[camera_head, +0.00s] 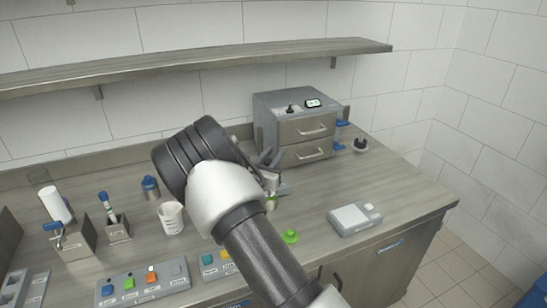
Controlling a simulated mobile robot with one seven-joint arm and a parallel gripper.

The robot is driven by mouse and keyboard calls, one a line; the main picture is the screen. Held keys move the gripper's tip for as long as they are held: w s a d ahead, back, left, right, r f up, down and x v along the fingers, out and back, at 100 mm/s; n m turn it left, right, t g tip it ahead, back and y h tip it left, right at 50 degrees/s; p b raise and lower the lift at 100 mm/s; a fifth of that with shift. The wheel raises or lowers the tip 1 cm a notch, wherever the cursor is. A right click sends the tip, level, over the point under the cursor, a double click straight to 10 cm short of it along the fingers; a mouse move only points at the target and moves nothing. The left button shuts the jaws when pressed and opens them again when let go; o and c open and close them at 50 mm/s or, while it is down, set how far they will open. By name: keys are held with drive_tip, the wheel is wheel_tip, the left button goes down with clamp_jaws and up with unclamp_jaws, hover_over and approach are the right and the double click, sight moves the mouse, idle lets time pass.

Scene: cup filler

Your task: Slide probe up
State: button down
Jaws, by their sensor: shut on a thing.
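My gripper (269,160) is at the middle of the view, in front of the grey drawer cabinet. Its dark fingers point away from me and my own arm hides part of them. A small silver metal piece (271,181) shows just below the fingers, with a small greenish part (270,203) under it. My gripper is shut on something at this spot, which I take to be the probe. Its shape and its height on any slide are too small and too covered to tell.
The grey drawer cabinet (303,132) stands behind. A white-topped scale (354,218) and a green knobbed disc (290,236) are at right. A white cup (172,217), a blue-capped bottle (150,188) and a button panel (145,285) are at left. A shelf (200,66) hangs above.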

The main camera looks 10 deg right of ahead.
wheel_tip(320, 180, up, 7)
drive_tip(key=p, duration=0.2)
drive_tip(key=shift+f, duration=0.15)
drive_tip(key=c, duration=1.5)
unclamp_jaws()
drive_tip(key=shift+o, duration=0.2)
drive_tip(key=v, duration=1.7)
drive_tip(key=shift+s+a+b, duration=0.2)
drive_tip(key=shift+b, duration=0.25)
